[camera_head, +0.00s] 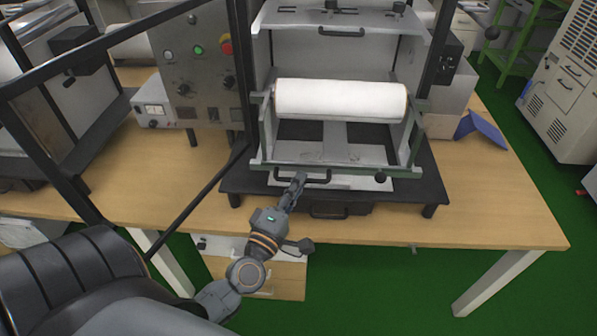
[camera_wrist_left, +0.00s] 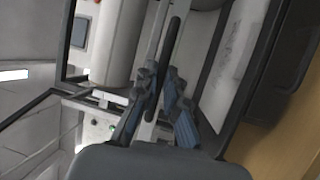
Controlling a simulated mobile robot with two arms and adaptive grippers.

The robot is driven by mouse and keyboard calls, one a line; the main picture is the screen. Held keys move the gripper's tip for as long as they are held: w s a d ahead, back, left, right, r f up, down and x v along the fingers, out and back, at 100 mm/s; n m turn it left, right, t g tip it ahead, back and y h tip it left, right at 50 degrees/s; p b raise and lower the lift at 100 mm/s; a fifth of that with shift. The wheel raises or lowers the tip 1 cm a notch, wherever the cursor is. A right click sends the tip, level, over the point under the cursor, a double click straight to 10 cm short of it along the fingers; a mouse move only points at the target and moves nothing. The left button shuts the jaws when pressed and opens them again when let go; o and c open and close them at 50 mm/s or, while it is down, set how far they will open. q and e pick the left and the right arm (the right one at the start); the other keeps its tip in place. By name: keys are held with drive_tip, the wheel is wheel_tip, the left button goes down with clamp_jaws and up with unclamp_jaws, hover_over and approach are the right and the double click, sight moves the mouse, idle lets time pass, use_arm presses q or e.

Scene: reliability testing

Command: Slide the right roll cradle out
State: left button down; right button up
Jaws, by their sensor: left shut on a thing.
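The roll cradle (camera_head: 262,140) is a grey-green frame in the machine at the upper middle of the head view, carrying a white roll (camera_head: 340,99). A black bar handle (camera_head: 318,176) runs along its front edge. My left gripper (camera_head: 298,181) is at the left part of this handle, shut on it. In the left wrist view the fingers (camera_wrist_left: 160,98) close around the dark handle bar (camera_wrist_left: 171,50), and the white roll (camera_wrist_left: 112,40) shows to the left. My right gripper is in neither view.
The machine stands on a dark base plate (camera_head: 230,187) on a wooden table (camera_head: 480,220). A control panel (camera_head: 190,60) with a red button is at the left. Black frame bars (camera_head: 205,190) slant beside my left arm. A blue object (camera_head: 482,130) lies at the right.

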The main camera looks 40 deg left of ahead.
use_arm(q)
drive_tip(key=shift+s+d, duration=0.2)
drive_tip(key=shift+s, duration=0.1)
drive_tip(key=c, duration=1.4)
unclamp_jaws()
drive_tip(key=shift+w, duration=0.1)
drive_tip(key=v, duration=1.2)
drive_tip(key=shift+a, duration=0.1)
